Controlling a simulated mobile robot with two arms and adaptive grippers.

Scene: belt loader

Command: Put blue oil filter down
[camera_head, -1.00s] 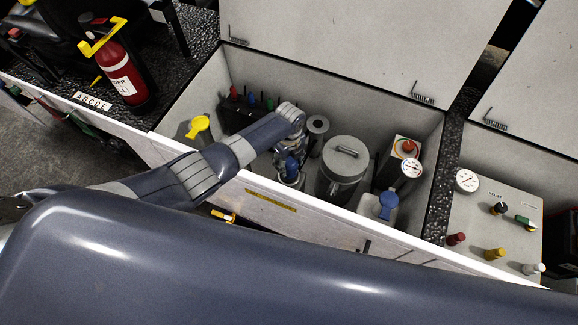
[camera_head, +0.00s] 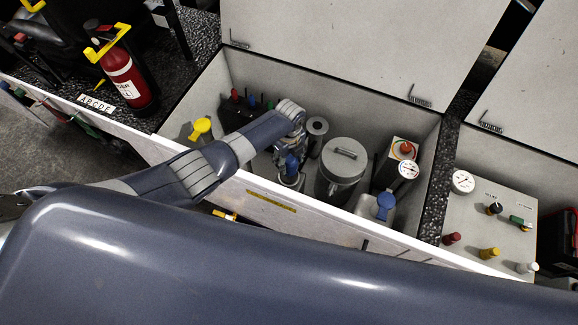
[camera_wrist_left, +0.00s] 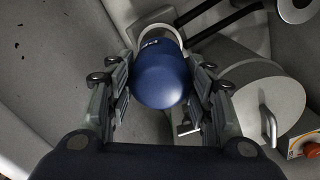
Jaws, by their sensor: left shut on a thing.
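The blue oil filter (camera_wrist_left: 160,78) is between the fingers of my left gripper (camera_wrist_left: 158,95) in the left wrist view, and the gripper is shut on it. In the head view my left gripper (camera_head: 289,165) points down into the open grey compartment (camera_head: 222,78), and a blue part of the filter (camera_head: 291,163) shows at its tip. A round pale shape lies just past the filter's far end in the wrist view. I cannot tell whether the filter touches anything under it. My right gripper is not in view.
A lidded grey canister (camera_head: 344,160) stands right of the gripper, with a grey roll (camera_head: 317,127) behind. A blue-capped container (camera_head: 385,205) and a box with a gauge (camera_head: 405,160) are further right. A yellow-topped item (camera_head: 201,127) is left. The compartment's white front wall (camera_head: 300,212) is close.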

